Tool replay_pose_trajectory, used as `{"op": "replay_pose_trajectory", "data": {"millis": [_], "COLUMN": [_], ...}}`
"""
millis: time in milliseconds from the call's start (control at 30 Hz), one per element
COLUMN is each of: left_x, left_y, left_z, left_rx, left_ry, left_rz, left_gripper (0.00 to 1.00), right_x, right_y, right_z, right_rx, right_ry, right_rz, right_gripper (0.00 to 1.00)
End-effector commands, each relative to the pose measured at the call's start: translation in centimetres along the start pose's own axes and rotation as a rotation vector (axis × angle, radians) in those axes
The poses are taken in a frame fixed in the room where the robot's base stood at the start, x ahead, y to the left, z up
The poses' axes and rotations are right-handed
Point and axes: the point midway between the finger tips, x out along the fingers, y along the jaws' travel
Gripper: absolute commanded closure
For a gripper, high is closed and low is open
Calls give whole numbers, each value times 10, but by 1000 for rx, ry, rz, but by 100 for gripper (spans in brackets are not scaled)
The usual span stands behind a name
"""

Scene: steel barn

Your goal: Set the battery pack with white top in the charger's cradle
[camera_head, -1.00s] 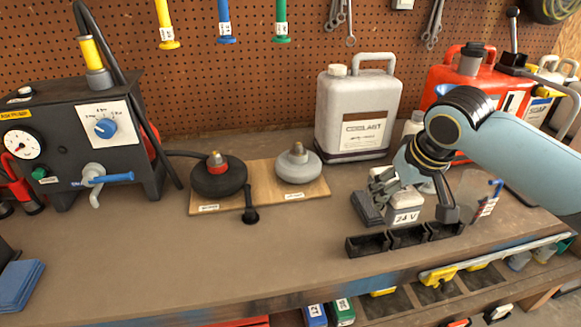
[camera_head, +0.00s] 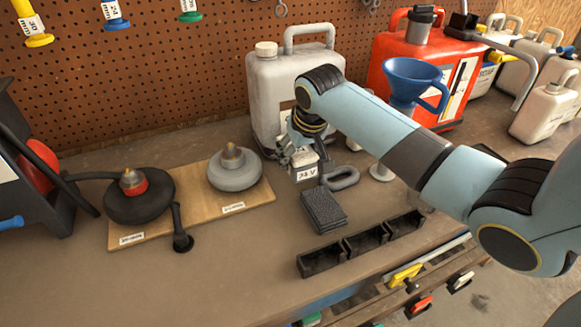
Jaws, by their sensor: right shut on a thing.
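My right gripper (camera_head: 300,150) is shut on the battery pack with the white top (camera_head: 307,172), which bears a "24 V" label. It holds the pack in front of the grey coolant jug, behind a dark ribbed block (camera_head: 323,210). The fingers and arm hide part of the pack, and I cannot tell how high it is above the bench. A black tray with three bays (camera_head: 360,248) lies nearer the bench's front edge, apart from the pack; I cannot tell whether it is the charger's cradle. My left gripper is not in view.
The coolant jug (camera_head: 262,95) stands close behind the gripper. A blue funnel (camera_head: 412,80) and a red can (camera_head: 390,50) stand to the right. A grey loop (camera_head: 342,177) lies beside the pack. A wooden board (camera_head: 190,212) holds two round posts. The bench front left is clear.

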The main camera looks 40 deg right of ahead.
Motion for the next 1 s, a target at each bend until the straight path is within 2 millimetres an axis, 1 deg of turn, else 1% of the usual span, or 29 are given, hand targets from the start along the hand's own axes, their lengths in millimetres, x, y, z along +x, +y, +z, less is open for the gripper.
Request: {"op": "replay_pose_trajectory", "data": {"millis": [33, 100, 233, 400, 467, 633, 867, 900, 1000], "left_x": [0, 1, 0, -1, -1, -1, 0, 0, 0], "left_y": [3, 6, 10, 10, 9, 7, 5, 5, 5], "left_z": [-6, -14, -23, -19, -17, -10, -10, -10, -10], "left_rx": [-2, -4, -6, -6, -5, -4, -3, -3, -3], "left_ry": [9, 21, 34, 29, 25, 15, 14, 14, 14], "left_rz": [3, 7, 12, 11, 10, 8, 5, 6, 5], "left_gripper": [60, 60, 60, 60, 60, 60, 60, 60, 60], "right_x": [4, 9, 18, 40, 45, 48, 50, 51, 50], "right_y": [-4, -6, -7, -7, -7, -7, -7, -7, -7], "right_z": [-5, -8, -6, 4, 6, 7, 8, 10, 9], "right_rx": [0, 0, 0, -1, -1, -2, -1, -1, -1], "right_ry": [3, 4, 1, 1, 2, 4, 3, 0, 0], "right_rz": [-1, 0, 0, 1, 1, 1, 1, 1, 1], "right_gripper": [98, 98, 98, 98, 98, 98, 98, 35, 22]}}
